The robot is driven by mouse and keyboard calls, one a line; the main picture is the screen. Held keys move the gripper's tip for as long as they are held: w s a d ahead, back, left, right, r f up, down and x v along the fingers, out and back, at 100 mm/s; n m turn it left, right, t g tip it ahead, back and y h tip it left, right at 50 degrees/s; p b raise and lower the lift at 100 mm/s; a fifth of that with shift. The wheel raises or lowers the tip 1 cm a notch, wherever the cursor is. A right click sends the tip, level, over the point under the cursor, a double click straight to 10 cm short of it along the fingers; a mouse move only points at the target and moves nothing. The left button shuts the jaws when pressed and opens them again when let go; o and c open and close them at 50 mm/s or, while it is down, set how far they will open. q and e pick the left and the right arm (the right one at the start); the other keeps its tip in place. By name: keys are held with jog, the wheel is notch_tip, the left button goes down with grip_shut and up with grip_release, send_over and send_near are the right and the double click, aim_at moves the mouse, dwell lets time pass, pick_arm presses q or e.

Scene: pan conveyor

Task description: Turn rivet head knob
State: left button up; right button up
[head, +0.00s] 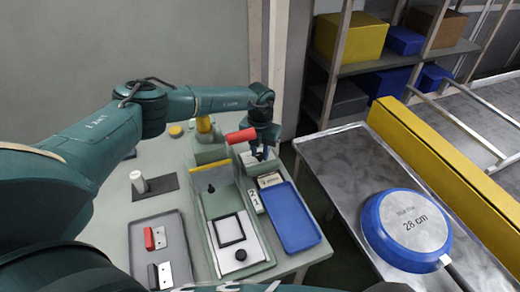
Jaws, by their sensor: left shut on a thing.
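I cannot tell which part is the rivet head knob. My right gripper is not in view.
A blue tray (292,218) lies right of the fixture. A grey tray (143,268) at front left holds red and black handles with metal pieces. A white cylinder (138,181) stands on a dark mat. A blue pan (407,228) lies on the metal conveyor table (345,165) at right.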

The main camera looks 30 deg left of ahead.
aim_at(260, 155)
pick_arm(q)
jog(key=shift+w, duration=0.1)
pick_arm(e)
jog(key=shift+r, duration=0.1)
pick_arm(q)
jog(key=o, duration=1)
notch_tip(260, 155, up, 13)
jog(key=shift+r+b, duration=0.15)
jog(key=shift+b, duration=0.75)
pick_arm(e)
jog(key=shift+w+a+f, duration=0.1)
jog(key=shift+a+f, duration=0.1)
